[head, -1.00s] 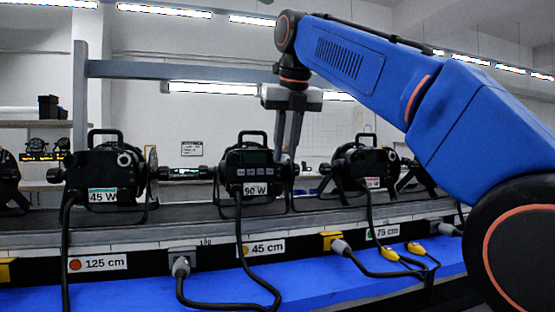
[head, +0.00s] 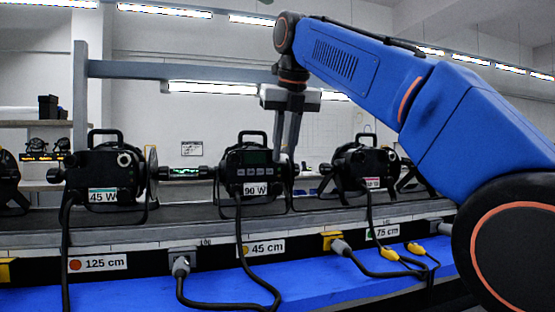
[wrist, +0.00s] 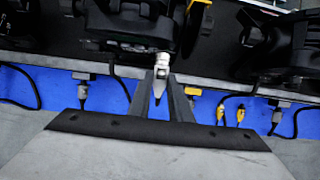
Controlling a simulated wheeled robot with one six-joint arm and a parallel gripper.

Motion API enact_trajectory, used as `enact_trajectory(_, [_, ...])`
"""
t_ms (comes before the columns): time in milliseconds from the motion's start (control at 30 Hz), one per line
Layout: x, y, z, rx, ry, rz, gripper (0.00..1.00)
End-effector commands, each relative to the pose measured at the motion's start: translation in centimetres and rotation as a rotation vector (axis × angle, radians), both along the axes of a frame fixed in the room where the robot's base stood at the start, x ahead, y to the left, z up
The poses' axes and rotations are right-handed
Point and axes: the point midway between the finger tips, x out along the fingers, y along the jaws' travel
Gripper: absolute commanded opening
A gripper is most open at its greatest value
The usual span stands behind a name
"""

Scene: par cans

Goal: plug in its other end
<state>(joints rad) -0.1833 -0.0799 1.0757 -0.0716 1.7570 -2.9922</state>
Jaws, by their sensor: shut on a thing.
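My gripper (head: 285,158) points down at the right side of the black 90 W par can (head: 252,172). A black cable (head: 240,230) hangs from the 90 W can and loops over the blue shelf to a grey plug (head: 181,265). That plug sits at a grey socket (head: 183,254) left of the 45 cm label (head: 262,248). I cannot tell whether the held piece touches the can.
A 45 W can (head: 104,172) stands left and another can (head: 364,170) right. A yellow socket (head: 331,240) with a grey plug (head: 341,248) is at the right, beside loose yellow connectors (head: 389,254). The blue shelf (head: 130,290) is partly clear.

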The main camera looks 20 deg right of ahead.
Motion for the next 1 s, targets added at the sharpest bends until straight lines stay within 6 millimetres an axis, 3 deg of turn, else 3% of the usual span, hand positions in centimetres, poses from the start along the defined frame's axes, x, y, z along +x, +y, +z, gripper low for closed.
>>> enact_trajectory(867, [1.2, 0.0, 0.0, 0.000, 0.001, 0.000, 0.00])
enact_trajectory(900, [1.2, 0.0, 0.0, 0.000, 0.001, 0.000, 0.25])
enact_trajectory(967, [1.2, 0.0, 0.0, 0.000, 0.001, 0.000, 0.39])
enact_trajectory(1000, [1.2, 0.0, 0.0, 0.000, 0.001, 0.000, 0.40])
